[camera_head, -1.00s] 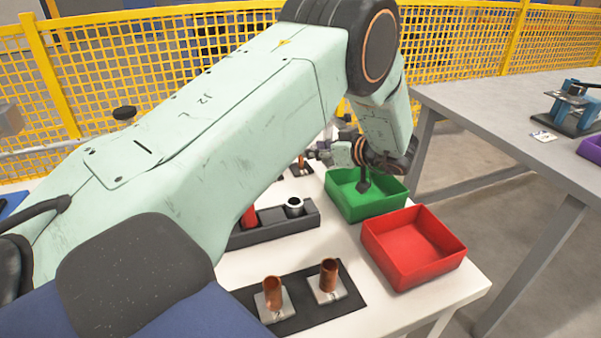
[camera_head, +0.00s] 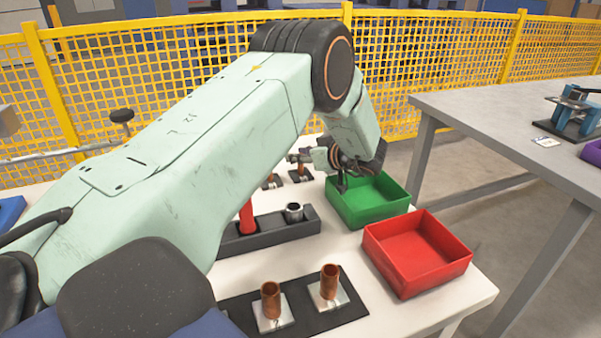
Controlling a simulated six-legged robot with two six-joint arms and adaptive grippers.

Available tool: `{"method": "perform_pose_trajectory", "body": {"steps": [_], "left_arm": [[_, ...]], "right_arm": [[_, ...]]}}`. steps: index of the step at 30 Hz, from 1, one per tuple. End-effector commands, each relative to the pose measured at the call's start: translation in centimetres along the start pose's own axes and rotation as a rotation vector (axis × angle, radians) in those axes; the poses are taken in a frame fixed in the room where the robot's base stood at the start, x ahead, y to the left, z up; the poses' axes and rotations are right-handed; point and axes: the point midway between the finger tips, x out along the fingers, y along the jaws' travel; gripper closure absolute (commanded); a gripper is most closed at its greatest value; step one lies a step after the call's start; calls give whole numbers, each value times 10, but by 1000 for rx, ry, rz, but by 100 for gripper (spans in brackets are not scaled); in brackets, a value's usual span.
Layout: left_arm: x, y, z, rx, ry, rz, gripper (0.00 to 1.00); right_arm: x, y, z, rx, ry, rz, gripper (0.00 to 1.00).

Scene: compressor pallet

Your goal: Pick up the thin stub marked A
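Two copper stubs stand upright on pale square plates at the front, a left one (camera_head: 270,300) and a right one (camera_head: 329,282). Two smaller, thinner-looking copper stubs stand farther back, one at the left (camera_head: 270,181) and one at the right (camera_head: 300,168). I cannot read a letter A on any of them. My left gripper (camera_head: 342,183) points down at the back left side of the green bin (camera_head: 375,209), to the right of the rear stubs. Its fingers are small and dark, and I cannot tell whether they are open. My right gripper is out of view.
A red bin (camera_head: 417,270) stands in front of the green one. A dark holder (camera_head: 265,240) with a red-handled item and a metal ring lies mid-table. The front stubs stand on a dark mat (camera_head: 300,311). A grey table (camera_head: 490,115) is at the right.

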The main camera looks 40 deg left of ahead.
Motion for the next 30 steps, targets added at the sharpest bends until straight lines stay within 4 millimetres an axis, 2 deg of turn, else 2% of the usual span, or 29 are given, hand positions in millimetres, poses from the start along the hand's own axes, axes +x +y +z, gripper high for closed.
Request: {"method": "perform_pose_trajectory", "body": {"steps": [1, 11, 30], "left_arm": [[0, 0, 0, 0, 0, 0, 73], [0, 0, 0, 0, 0, 0, 100], [0, 0, 0, -1, 1, 0, 100]], "right_arm": [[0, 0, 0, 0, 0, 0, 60], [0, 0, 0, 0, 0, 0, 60], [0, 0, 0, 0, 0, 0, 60]]}}
